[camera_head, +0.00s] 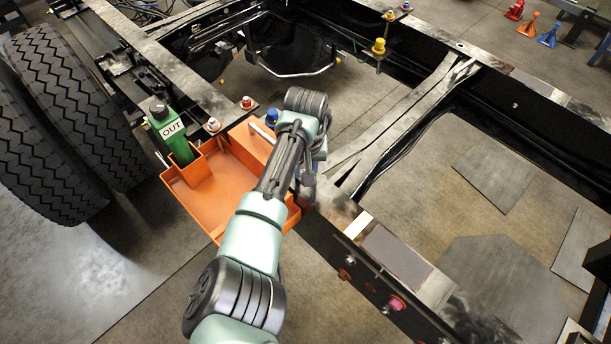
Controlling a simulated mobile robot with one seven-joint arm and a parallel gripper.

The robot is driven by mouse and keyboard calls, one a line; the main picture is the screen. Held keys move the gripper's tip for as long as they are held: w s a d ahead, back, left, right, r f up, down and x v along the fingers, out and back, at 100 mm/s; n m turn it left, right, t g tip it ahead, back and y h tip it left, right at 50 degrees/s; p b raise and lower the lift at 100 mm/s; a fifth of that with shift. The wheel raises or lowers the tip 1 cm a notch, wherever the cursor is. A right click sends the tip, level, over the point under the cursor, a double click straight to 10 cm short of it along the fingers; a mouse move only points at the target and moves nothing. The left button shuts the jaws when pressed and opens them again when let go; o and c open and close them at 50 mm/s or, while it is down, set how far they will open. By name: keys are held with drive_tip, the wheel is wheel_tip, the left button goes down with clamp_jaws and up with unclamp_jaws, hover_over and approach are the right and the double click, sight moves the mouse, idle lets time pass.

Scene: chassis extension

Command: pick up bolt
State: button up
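Several bolt-like pieces are in view, and I cannot tell which one is the task's bolt. A white-and-orange bolt (213,125) and a red-topped bolt (248,102) stand on the frame rail near the orange tray. A blue-capped piece (271,117) stands just right of them, close to my arm. A silver rod-like piece (262,130) lies by the raised orange block. My gripper (308,187) points down beside the tray's right end, near the rail. My own arm partly covers it, so its fingers and anything between them are unclear.
The orange tray (222,194) has open, bare floor at its left. Large tyres (62,130) are at the left. Dark chassis rails (395,262) run along the right, with red and pink fittings.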

clamp_jaws()
wheel_tip(320, 180, up, 21)
drive_tip(key=p, duration=0.9)
idle(1.2)
